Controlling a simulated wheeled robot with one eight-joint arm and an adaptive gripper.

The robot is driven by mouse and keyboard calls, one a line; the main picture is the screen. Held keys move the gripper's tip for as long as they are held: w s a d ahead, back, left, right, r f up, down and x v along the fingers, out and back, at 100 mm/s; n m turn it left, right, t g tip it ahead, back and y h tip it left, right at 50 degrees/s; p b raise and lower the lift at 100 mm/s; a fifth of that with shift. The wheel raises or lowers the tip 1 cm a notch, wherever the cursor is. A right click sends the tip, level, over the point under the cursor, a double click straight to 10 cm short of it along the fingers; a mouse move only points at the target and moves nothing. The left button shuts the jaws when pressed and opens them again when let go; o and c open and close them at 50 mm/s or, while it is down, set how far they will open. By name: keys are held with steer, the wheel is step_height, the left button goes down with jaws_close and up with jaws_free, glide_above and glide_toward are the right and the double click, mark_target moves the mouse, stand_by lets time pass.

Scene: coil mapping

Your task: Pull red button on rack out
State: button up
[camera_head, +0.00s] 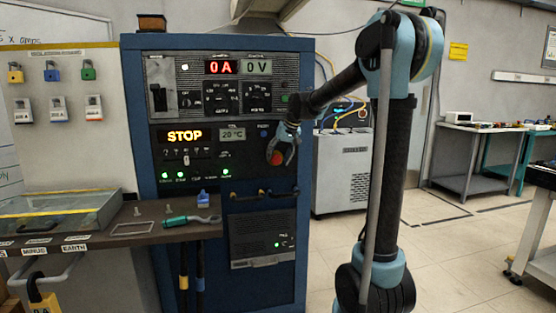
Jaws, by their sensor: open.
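The red button (276,158) sits on the front panel of the blue rack (139,130), right of the lit STOP sign. My gripper (277,161) is at the button, with its open fingers appearing on either side of it. The button shows between the fingers. I cannot tell whether the fingers touch it. My arm reaches in from the right and covers part of the rack's right edge.
A shelf (100,238) in front of the rack's left side holds a green-handled tool (190,220) and a glass tray (60,212). A grey cabinet (342,172) stands right of the rack. Padlocks hang on the left wall. The floor at right is mostly clear.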

steer(key=shift+a+f, duration=0.1)
steer(key=shift+f, duration=0.1)
jaws_close()
steer(key=shift+s+d, duration=0.3)
steer(key=shift+s, duration=0.55)
jaws_free()
steer(key=shift+r, duration=0.1)
steer(key=v, duration=1.1)
steer(key=shift+r, duration=0.3)
